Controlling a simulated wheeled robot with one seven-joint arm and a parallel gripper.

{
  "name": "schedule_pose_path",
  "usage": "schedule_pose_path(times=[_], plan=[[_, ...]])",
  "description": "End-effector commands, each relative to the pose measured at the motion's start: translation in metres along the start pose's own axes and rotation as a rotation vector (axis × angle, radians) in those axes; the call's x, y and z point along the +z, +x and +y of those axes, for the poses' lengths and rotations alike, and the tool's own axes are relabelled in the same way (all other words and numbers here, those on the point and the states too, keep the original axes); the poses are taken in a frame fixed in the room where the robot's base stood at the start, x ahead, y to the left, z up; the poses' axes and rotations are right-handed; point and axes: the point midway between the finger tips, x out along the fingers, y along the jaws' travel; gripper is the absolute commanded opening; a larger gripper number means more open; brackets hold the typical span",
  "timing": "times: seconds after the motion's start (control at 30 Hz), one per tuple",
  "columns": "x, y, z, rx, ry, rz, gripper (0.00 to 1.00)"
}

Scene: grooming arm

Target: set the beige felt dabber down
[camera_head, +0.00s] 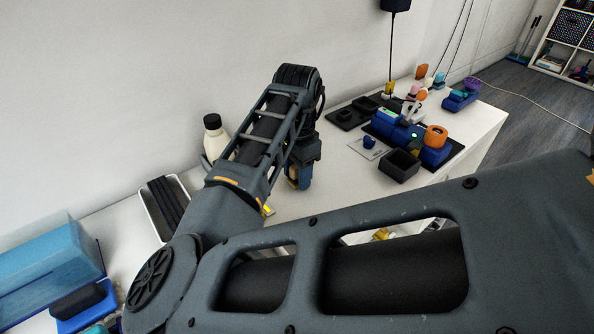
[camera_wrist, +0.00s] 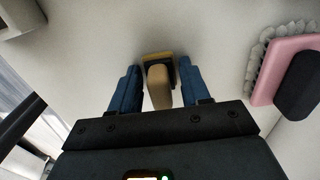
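The beige felt dabber (camera_wrist: 160,86) is between the two blue fingers of my gripper (camera_wrist: 160,72) in the wrist view. It has a beige rounded part towards the camera, a dark collar and a wider tan block at the fingertips. The fingers seem to press on the sides of the block. In the head view my gripper (camera_head: 299,178) points down over the white table (camera_head: 325,200), left of the middle. The dabber is mostly hidden there. I cannot tell whether its underside touches the table.
A pink brush with pale bristles (camera_wrist: 284,68) lies right of the gripper in the wrist view. A cream bottle with a dark cap (camera_head: 214,138) and a white tray (camera_head: 150,206) stand to the left. A blue device (camera_head: 395,128) and dark open box (camera_head: 399,166) stand to the right.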

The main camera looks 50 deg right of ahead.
Motion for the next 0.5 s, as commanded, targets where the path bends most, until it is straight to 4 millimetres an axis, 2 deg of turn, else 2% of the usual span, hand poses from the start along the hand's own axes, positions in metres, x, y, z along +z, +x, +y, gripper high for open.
schedule_pose_path(times=[0.03,0.13,0.37,0.5], plan=[[0.0000,-0.0002,0.0000,0.000,0.000,0.000,0.52],[0.0000,-0.0002,0.0001,0.000,0.000,0.000,0.61],[0.0000,-0.0007,0.0001,0.000,0.000,0.000,0.62],[-0.0002,-0.0083,0.0000,0.000,0.001,0.000,0.62]])
